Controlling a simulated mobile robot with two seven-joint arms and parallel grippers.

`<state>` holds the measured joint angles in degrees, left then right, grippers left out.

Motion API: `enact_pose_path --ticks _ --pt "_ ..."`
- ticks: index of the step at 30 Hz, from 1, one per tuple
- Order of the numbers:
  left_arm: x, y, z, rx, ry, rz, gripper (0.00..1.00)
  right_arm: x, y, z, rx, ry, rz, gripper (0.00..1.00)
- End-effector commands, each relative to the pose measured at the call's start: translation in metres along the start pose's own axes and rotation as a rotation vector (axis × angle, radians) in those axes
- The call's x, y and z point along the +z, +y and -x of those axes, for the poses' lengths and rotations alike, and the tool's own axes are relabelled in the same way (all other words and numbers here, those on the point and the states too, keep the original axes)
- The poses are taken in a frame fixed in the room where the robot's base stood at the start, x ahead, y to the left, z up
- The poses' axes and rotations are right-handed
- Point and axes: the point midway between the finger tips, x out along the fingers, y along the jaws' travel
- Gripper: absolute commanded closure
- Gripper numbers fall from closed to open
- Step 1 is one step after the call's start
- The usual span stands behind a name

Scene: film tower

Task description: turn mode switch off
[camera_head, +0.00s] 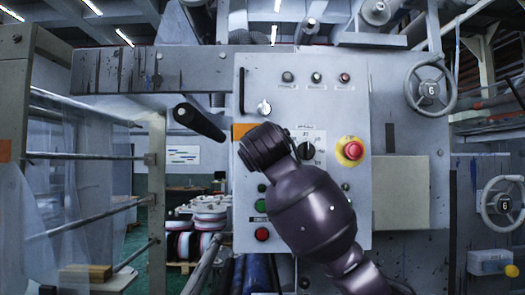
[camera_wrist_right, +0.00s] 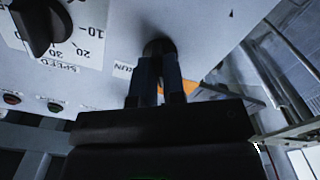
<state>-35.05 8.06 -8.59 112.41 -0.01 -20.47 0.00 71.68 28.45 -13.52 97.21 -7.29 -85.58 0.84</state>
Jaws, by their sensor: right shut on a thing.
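The mode switch (camera_wrist_right: 159,46) is a dark round knob on the pale control panel (camera_head: 345,100), seen at the top middle of the right wrist view. My right gripper (camera_wrist_right: 160,64) is at the panel with its two dark fingers closed on this knob. A "RUN" label (camera_wrist_right: 122,70) is beside the knob; the knob's pointer and exact setting cannot be made out. In the head view my right arm comes from the lower right, and its dark wrist (camera_head: 264,148) covers the mode switch and fingertips. My left gripper is not in view.
The black speed knob (camera_head: 307,151) is just right of my wrist; it also shows in the wrist view (camera_wrist_right: 42,25). A red emergency stop (camera_head: 352,150) is farther right. A silver switch (camera_head: 264,108) is above.

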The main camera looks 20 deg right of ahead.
Motion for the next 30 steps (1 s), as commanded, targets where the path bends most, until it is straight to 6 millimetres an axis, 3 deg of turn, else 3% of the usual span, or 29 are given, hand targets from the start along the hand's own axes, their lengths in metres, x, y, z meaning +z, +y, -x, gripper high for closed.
enact_pose_path --ticks 12,29,30 --pt "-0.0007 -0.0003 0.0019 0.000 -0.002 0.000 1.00 -0.0001 0.0001 0.0001 -0.001 0.000 0.191 1.00" --pt "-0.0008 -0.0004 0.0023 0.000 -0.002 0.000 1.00 -0.0001 0.0000 0.0002 0.000 0.000 0.219 1.00" --pt "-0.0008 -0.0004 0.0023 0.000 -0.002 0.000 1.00 -0.0001 0.0000 0.0002 0.000 0.000 0.219 0.85"
